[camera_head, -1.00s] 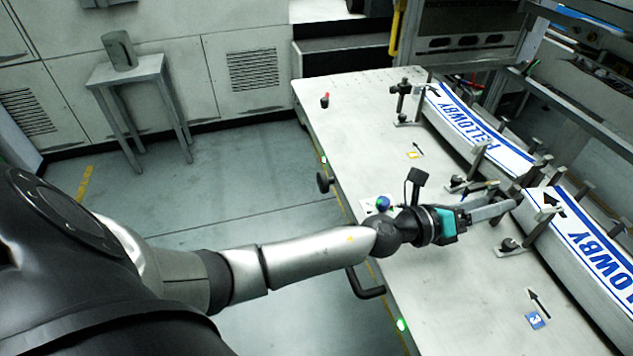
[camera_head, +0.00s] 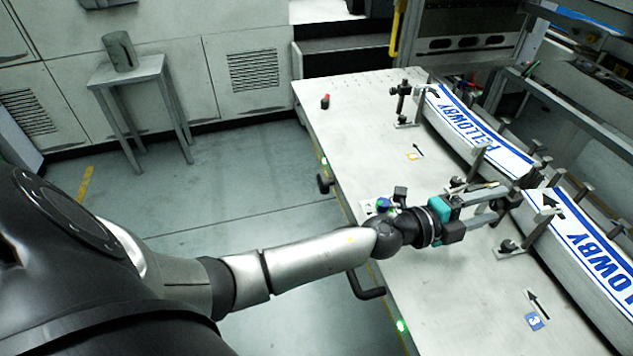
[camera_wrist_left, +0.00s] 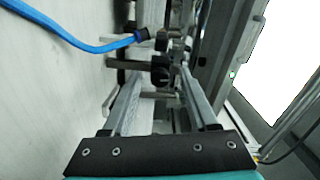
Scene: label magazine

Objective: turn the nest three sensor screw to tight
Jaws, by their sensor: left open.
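My left gripper (camera_head: 504,205) reaches in from the left over the bench, its two fingers apart. Its fingertips are close to the fixtures along the label strip. In the left wrist view, a dark round knob (camera_wrist_left: 160,72) stands between the open fingertips (camera_wrist_left: 159,70); contact cannot be made out. I cannot tell for sure that it is the nest three sensor screw. Another dark knob on a small bracket (camera_head: 510,246) stands just below the gripper in the head view. My right gripper is not in view.
Label strips with blue lettering (camera_head: 480,130) run along the bench's right side, among several upright posts. A sensor stand (camera_head: 403,100) is at the far end. The bench's (camera_head: 360,115) left part is mostly clear.

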